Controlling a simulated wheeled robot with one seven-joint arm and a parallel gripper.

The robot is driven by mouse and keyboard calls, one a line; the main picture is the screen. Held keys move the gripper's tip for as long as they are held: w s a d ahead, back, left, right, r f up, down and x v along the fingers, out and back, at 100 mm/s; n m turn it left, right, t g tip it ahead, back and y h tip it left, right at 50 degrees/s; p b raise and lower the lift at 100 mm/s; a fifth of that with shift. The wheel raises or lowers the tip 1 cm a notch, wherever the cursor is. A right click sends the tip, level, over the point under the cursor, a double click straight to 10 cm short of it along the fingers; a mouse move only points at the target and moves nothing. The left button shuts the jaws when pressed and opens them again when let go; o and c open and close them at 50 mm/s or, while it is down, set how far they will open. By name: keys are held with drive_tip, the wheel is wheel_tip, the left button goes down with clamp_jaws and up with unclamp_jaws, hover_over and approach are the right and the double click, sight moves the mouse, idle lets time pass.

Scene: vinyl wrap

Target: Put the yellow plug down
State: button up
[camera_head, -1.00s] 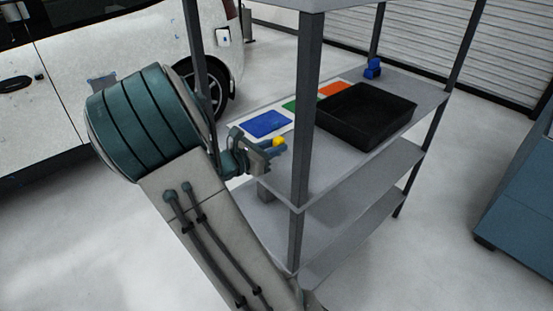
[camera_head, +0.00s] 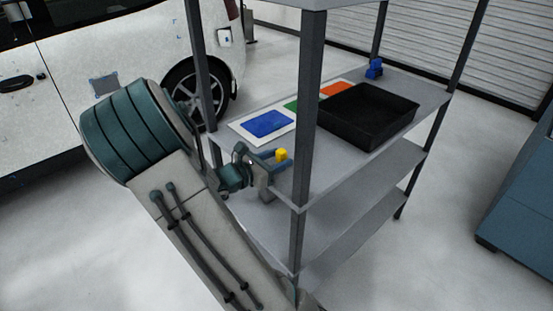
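The yellow plug (camera_head: 282,155) is a small yellow piece at the fingertips of my gripper (camera_head: 277,158). My gripper reaches over the near left part of the shelf's upper board (camera_head: 330,165), left of the front post. The fingers appear to be around the plug, but the view is too small to show the contact clearly. I cannot tell whether the plug touches the board. The blue patch (camera_head: 268,123) on a white sheet lies behind the gripper and plug.
A black tray (camera_head: 368,116) stands on the right of the board. A blue object (camera_head: 374,68) stands at the back. The front post (camera_head: 307,110) rises just right of my gripper. A white car (camera_head: 90,90) stands behind.

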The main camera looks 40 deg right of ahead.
drive_tip(key=shift+a, duration=0.1)
drive_tip(key=s+a+r, duration=0.1)
drive_tip(key=a+r, duration=0.1)
drive_tip(key=a, duration=1)
drive_tip(key=s+a+f+m+g+y, duration=0.2)
drive_tip(key=s+m+g+y, duration=0.1)
drive_tip(key=s+m+y, duration=0.7)
drive_tip(key=s+a+r+m+t+y, duration=0.4)
drive_tip(key=a+m+y, duration=0.2)
drive_tip(key=a+m, duration=0.3)
drive_tip(key=shift+s+a+r+y, duration=0.3)
drive_tip(key=shift+a+r, duration=0.1)
drive_tip(key=shift+a, duration=0.25)
